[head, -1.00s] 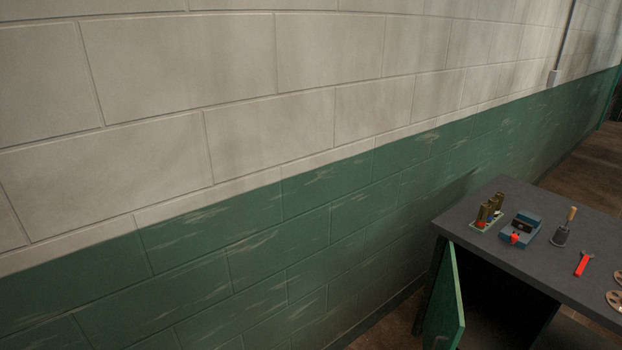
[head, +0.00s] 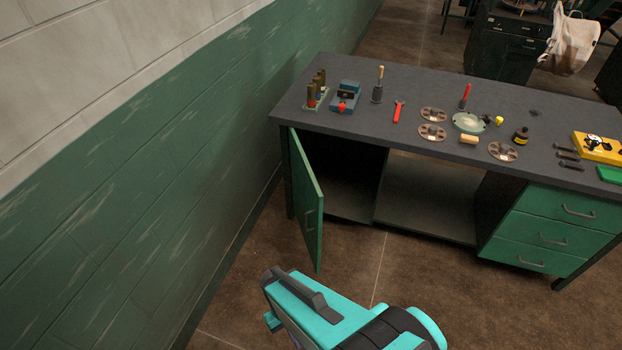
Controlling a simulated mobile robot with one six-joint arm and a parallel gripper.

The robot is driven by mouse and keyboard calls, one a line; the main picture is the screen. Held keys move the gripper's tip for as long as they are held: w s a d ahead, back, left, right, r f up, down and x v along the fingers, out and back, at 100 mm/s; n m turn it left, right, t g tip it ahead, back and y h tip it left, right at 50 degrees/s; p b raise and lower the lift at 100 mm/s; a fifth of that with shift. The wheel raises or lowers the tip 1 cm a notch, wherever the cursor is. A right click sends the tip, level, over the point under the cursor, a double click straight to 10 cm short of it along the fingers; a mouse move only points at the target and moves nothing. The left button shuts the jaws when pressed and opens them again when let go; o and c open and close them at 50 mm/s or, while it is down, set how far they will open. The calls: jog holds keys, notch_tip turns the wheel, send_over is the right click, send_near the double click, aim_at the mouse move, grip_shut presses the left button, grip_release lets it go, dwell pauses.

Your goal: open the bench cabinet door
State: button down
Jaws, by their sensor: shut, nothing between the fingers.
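The bench cabinet door (head: 308,200) is a green panel at the left front of the workbench in the head view. It stands wide open, swung out toward me, hinged at the left side. A handle (head: 309,222) shows faintly on its face. The cabinet's dark interior (head: 349,187) is exposed and looks empty. My teal and black arm (head: 330,325) shows at the bottom, in front of the bench and apart from the door in the picture.
The grey bench top (head: 390,85) carries several tools and parts. Green drawers (head: 545,240) at the right are shut. A green and white block wall (head: 130,190) runs close along the left. Brown floor (head: 370,265) is clear before the cabinet.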

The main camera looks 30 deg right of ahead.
jog(key=shift+w+r, duration=0.15)
jog(key=shift+w, duration=0.1)
notch_tip(320, 180, down, 2)
jog(key=shift+w+f+b, duration=0.1)
jog(key=shift+b, duration=0.95)
